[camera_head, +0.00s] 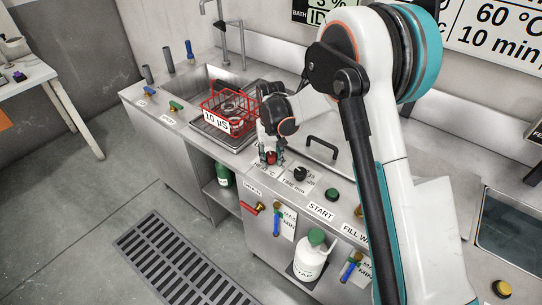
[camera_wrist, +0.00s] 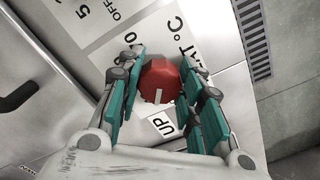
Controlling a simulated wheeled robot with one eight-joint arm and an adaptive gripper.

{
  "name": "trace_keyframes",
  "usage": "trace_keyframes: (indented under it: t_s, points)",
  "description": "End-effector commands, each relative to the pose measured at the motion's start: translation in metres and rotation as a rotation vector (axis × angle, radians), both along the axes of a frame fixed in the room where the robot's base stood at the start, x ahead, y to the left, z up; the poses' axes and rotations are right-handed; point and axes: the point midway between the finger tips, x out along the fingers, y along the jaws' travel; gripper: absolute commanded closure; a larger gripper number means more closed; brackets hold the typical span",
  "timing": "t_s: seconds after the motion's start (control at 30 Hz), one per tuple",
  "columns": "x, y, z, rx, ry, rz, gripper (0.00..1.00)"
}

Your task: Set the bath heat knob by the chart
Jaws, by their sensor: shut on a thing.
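The bath heat knob (camera_wrist: 160,80) is red and faceted, with a white mark on its near side in the wrist view. It also shows on the bench top in the head view (camera_head: 271,158). My gripper (camera_wrist: 165,75) is shut on it, with teal fingers on both sides.
A black time knob (camera_head: 300,174) and a green START button (camera_head: 332,194) sit close right of the heat knob. A red wire basket (camera_head: 222,100) stands left, by the sink. The floor in front is clear around a drain grate (camera_head: 180,262).

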Motion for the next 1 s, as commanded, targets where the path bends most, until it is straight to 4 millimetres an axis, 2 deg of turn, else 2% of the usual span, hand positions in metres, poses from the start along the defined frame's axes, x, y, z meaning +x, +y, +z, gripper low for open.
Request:
trace_keyframes:
  t_s: [1.0]
  points:
    - [0.0005, 0.0015, 0.0, 0.0, 0.0, -0.965, 0.9]
